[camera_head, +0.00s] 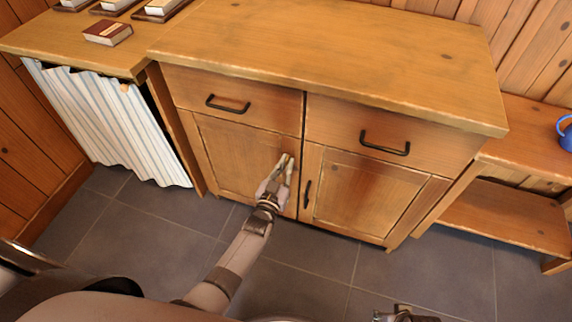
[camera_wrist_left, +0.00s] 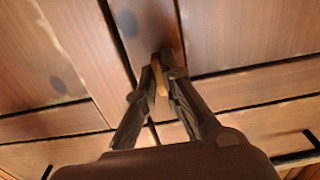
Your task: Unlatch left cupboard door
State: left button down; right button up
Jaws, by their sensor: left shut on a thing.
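The cupboard (camera_head: 340,60) has two doors below two drawers. The left cupboard door (camera_head: 228,155) looks closed, flush with the front. My left gripper (camera_head: 288,160) is at the upper right part of this door, near the gap between the doors. In the left wrist view my left gripper (camera_wrist_left: 160,75) is shut on a small light-wood piece (camera_wrist_left: 159,88), which seems to be the latch; the fingers hide much of it. The right cupboard door (camera_head: 365,190) is also closed. Only part of my right gripper (camera_head: 402,314) shows at the bottom edge, and its fingers are unclear.
Black handles sit on the left drawer (camera_head: 228,105), the right drawer (camera_head: 385,144) and the right door (camera_head: 307,194). A striped curtain (camera_head: 110,120) hangs at the left. A wooden shelf bench (camera_head: 510,215) stands at the right. The tiled floor (camera_head: 310,260) in front is clear.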

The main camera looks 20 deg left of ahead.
dwell(0.4)
pick_arm(q)
jog(key=c, duration=1.7)
grip_release()
jog(key=s, duration=1.2)
jog(key=shift+a, duration=0.25)
